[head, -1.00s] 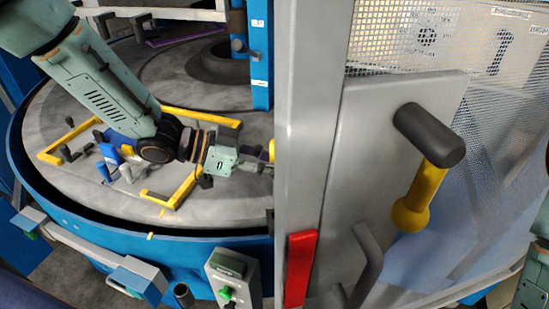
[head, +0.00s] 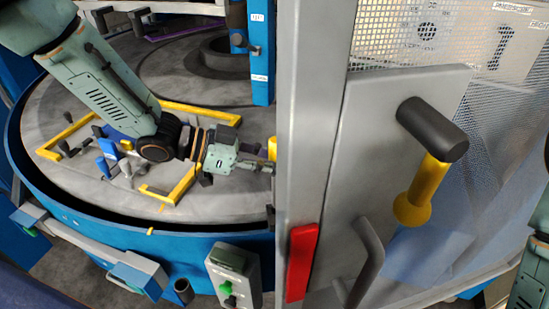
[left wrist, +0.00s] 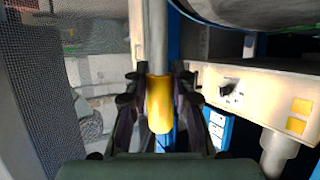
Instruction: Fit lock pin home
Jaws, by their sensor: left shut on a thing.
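My left gripper (left wrist: 158,100) is shut on a yellow cylindrical grip (left wrist: 159,104) with a grey rod running up from it in the left wrist view. I take this as the lock pin; the rod's far end leaves the picture. In the head view my left gripper (head: 262,165) reaches right, and its fingertips meet the edge of a grey door post (head: 305,120). Part of the yellow grip (head: 272,148) shows there; the post hides the rest. My right gripper is not in view.
A yellow handle (head: 422,190) with a black crossbar (head: 432,128) sits on the grey door plate, above a grey pull handle (head: 368,255). A red block (head: 301,262) is on the post. Behind are a round table (head: 75,195) with yellow brackets and a button box (head: 235,275).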

